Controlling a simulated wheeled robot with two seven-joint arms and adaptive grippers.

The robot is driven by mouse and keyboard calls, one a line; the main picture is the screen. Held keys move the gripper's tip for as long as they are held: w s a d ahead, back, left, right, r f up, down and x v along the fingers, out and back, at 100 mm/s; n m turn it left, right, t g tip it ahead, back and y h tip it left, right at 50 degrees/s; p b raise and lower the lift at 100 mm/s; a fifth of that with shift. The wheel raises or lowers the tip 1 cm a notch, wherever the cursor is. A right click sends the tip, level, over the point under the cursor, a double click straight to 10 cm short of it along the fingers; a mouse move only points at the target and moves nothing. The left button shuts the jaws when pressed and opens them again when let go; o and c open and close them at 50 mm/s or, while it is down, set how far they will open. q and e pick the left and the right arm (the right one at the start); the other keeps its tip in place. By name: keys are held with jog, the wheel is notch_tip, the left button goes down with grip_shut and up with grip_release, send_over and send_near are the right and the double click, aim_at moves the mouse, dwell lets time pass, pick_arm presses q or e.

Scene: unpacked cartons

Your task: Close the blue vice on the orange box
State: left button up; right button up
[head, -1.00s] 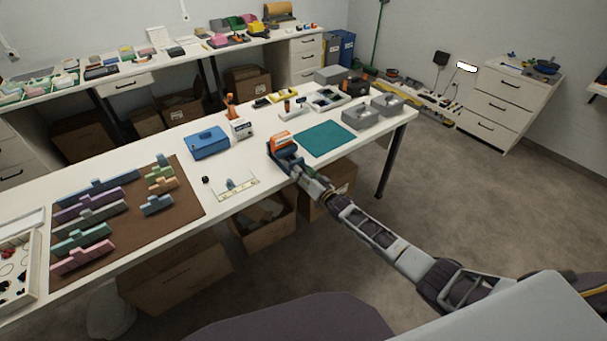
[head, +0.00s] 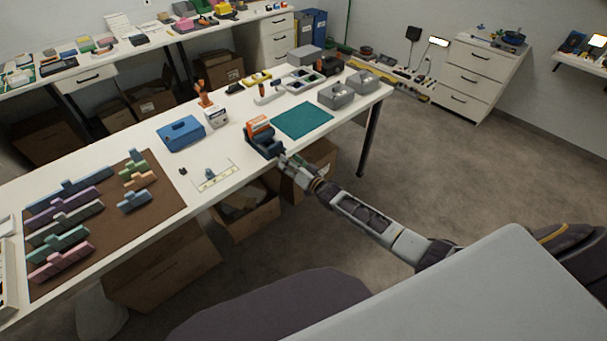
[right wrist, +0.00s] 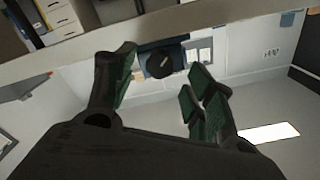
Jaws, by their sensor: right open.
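The orange box (head: 258,125) sits in the dark blue vice (head: 266,146) near the front edge of the white table. In the right wrist view, the vice (right wrist: 146,56) shows a round black knob (right wrist: 160,62) facing me. My right gripper (head: 281,158) is at the front of the vice, and its fingertips are too small to make out in the head view. In the right wrist view, my right gripper (right wrist: 162,75) is open, with the knob in the gap between its fingers. I cannot tell whether they touch the knob. My left gripper is out of view.
A teal mat (head: 302,121) lies right of the vice, with grey metal boxes (head: 337,95) behind it. A blue case (head: 181,134) and a small white fixture (head: 215,175) stand to the left. Cardboard cartons (head: 247,216) are under the table.

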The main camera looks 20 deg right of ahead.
jog(key=v, duration=0.8)
dwell(0.4)
pick_arm(q)
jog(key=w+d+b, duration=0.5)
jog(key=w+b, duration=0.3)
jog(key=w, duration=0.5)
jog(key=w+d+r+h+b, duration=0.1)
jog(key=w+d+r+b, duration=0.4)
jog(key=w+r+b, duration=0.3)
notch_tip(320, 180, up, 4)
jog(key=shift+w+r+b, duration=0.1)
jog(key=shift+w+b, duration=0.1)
jog(key=shift+b, duration=0.65)
pick_arm(e)
jog(key=n, duration=0.2)
jog(key=s+n, duration=0.1)
jog(key=n, duration=0.1)
jog(key=s+d+n, duration=0.1)
jog(key=n, duration=0.1)
jog(key=shift+s+r, duration=0.1)
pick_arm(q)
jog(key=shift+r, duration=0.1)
pick_arm(e)
jog(key=shift+w+a, duration=0.15)
jog(key=shift+w, duration=0.05)
